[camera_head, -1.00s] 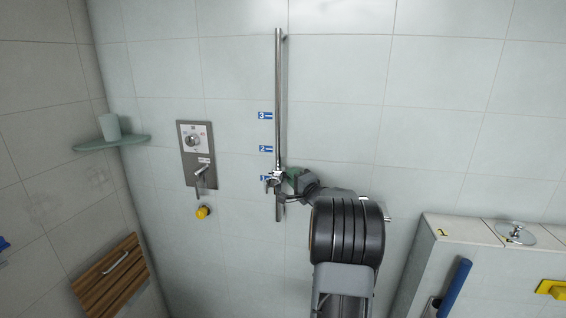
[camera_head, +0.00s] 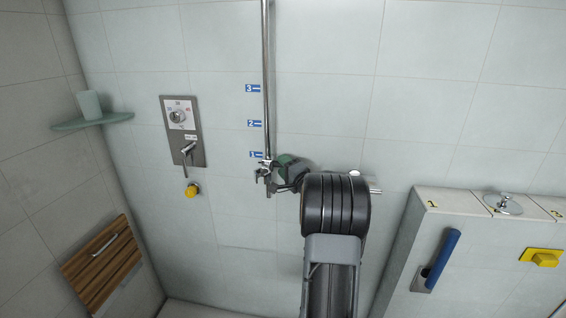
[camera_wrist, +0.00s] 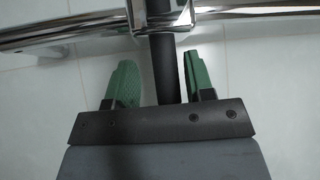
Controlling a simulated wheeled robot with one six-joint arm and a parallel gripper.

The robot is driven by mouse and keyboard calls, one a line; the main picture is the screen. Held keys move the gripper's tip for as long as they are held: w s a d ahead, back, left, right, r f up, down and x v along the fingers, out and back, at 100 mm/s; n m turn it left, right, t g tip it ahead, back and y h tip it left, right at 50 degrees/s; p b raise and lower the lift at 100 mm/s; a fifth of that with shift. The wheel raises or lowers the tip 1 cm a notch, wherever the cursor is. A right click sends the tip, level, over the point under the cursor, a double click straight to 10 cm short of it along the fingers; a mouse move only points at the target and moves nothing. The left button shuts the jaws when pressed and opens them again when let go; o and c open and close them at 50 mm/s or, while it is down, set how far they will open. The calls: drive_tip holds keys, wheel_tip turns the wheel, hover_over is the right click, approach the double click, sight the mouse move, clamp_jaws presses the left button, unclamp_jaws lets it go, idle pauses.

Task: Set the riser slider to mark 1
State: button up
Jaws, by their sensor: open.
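The riser rail (camera_head: 266,70) is a vertical chrome bar on the tiled wall, with blue mark plates 3 (camera_head: 253,88), 2 (camera_head: 255,124) and 1 (camera_head: 256,155) to its left. The slider (camera_head: 264,170) is on the rail at about the height of mark 1, partly hidden by my gripper and arm. In the wrist view the chrome slider body (camera_wrist: 165,14) is at the top, with a dark handle (camera_wrist: 163,70) running down from it. My gripper (camera_wrist: 155,75) is open, its green fingers on either side of the handle with gaps visible.
A shower control panel (camera_head: 183,130) with a lever and a yellow knob (camera_head: 192,190) below it are left of the rail. A glass shelf with a cup (camera_head: 90,105) is at the far left. A ledge (camera_head: 460,202) with a blue bar stands at right.

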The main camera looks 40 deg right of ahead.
drive_tip(key=shift+a+r, duration=0.1)
drive_tip(key=s+f+b, duration=0.1)
drive_tip(key=s+f, duration=0.1)
drive_tip(key=s, duration=1.1)
drive_tip(key=shift+s+a, duration=0.25)
drive_tip(key=shift+s, duration=0.05)
drive_tip(key=shift+a, duration=0.1)
